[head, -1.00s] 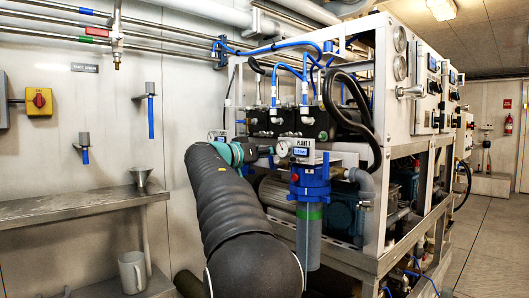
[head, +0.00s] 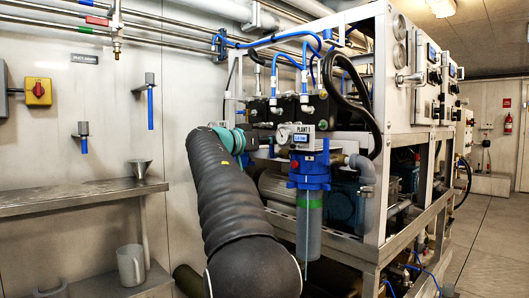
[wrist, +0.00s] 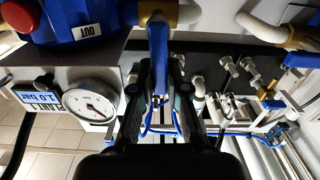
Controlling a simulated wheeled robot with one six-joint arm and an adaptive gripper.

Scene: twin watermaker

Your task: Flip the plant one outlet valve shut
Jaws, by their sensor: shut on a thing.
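The plant one outlet valve has a blue lever handle (wrist: 157,55), seen in the wrist view below a brass fitting and beside the upside-down OUT label (wrist: 87,32). My gripper (wrist: 159,72) is shut on this handle, with one dark finger on each side. The handle points down in the wrist view, and its lower end is partly hidden between the fingers. In the head view, the PLANT 1 panel (head: 303,128) sits above the blue filter housing (head: 310,170). My arm reaches to the left of this panel; the jaws and handle are hard to make out there.
A pressure gauge (wrist: 91,105) and a small display (wrist: 38,98) sit close to my gripper. Black and blue hoses (head: 350,100) and the metal frame (head: 375,190) crowd the right. A steel shelf (head: 75,200) and a jug (head: 131,265) are at the left.

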